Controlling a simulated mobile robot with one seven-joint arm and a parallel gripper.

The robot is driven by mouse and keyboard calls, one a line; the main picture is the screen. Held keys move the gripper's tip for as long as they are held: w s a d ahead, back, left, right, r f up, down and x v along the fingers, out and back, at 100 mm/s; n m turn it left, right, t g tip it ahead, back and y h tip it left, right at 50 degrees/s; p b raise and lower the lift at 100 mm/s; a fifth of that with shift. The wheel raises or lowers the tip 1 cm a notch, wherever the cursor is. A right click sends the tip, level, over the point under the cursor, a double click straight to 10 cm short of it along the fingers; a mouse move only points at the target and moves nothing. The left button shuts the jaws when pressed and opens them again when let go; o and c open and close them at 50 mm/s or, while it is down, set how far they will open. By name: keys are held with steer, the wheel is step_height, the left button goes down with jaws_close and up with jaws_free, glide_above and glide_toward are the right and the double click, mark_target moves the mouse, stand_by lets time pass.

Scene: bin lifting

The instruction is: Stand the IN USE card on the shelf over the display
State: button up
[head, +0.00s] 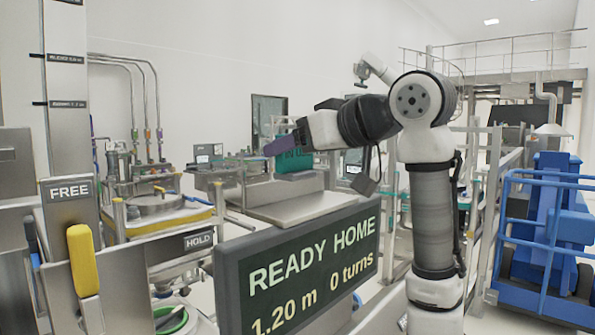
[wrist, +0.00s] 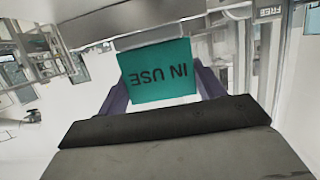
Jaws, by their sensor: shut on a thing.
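The green IN USE card (wrist: 157,70) is between the two purple fingers of my gripper (wrist: 160,78) in the wrist view, its lettering upside down there. In the head view my gripper (head: 283,146) is shut on the card (head: 294,161), which hangs at the fingertips. The dark display (head: 300,265) reads READY HOME, 1.20 m, 0 turns. A flat grey metal shelf (head: 300,208) lies just above and behind the display. The card appears above this shelf in the head view; I cannot tell whether it touches it.
A grey post with a FREE plate (head: 70,190) and a yellow handle (head: 83,260) stands at the left. A HOLD plate (head: 198,241) is left of the display. A blue framed lift (head: 548,240) stands at the right. Vessels and pipes fill the back left.

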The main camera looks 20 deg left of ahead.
mark_target(300, 172)
steer(key=shift+f, duration=2.1)
steer(key=shift+f, duration=0.1)
steer(key=shift+f, duration=0.15)
steer(key=o, duration=1)
steer(key=shift+s+d+r, duration=0.1)
steer(key=shift+r, duration=0.15)
steer(key=b+v, duration=0.3)
steer(key=v, duration=0.8)
steer(key=shift+s+d+r+b, duration=0.1)
steer(key=shift+d+r+b, duration=0.15)
steer(key=shift+d+b, duration=0.1)
steer(key=shift+f, duration=0.1)
